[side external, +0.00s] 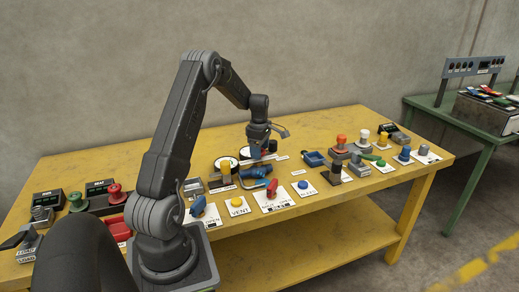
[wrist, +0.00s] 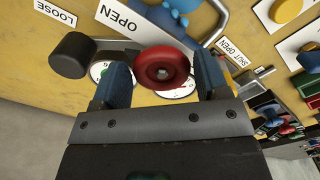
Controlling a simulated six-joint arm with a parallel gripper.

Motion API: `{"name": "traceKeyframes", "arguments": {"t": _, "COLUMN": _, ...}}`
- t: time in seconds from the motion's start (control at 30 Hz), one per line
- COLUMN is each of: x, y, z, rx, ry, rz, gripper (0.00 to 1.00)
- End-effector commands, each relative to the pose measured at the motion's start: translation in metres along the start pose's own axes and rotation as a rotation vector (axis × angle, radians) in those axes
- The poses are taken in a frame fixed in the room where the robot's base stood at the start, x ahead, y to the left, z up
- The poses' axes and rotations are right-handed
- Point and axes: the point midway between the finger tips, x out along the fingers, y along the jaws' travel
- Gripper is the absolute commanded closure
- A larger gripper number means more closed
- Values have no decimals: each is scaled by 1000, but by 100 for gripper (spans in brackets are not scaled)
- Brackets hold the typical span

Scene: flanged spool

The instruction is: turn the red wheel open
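The red wheel (wrist: 162,68) is a round, dark-red knob with a pale centre. My gripper is open and holds nothing. In the side view my gripper (side external: 260,151) points down low over the middle of the table. The wheel there is mostly hidden by my gripper, and I cannot make it out clearly. A white label reading OPEN (wrist: 120,18) lies beyond the wheel in the wrist view.
A black knob (wrist: 72,55) stands left of the left finger. A bent metal handle (wrist: 216,22) and a SHUT OPEN label (wrist: 238,53) lie to the right. Several knobs, levers and labels crowd the yellow table (side external: 100,158) on both sides.

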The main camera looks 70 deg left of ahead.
Motion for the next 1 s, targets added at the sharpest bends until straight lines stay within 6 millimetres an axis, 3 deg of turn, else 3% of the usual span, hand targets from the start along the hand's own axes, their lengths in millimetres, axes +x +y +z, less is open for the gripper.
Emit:
{"name": "traceKeyframes", "arguments": {"t": 0.2, "x": 1, "y": 0, "z": 0, "rx": 2, "ry": 1, "rz": -1, "gripper": 13}}
{"name": "traceKeyframes", "arguments": {"t": 0.53, "x": -7, "y": 0, "z": 0, "rx": 4, "ry": 2, "rz": 2, "gripper": 13}}
{"name": "traceKeyframes", "arguments": {"t": 0.67, "x": -27, "y": 1, "z": 0, "rx": 4, "ry": 2, "rz": 4, "gripper": 13}}
{"name": "traceKeyframes", "arguments": {"t": 1.0, "x": -101, "y": 1, "z": 0, "rx": 3, "ry": 2, "rz": 4, "gripper": 13}}
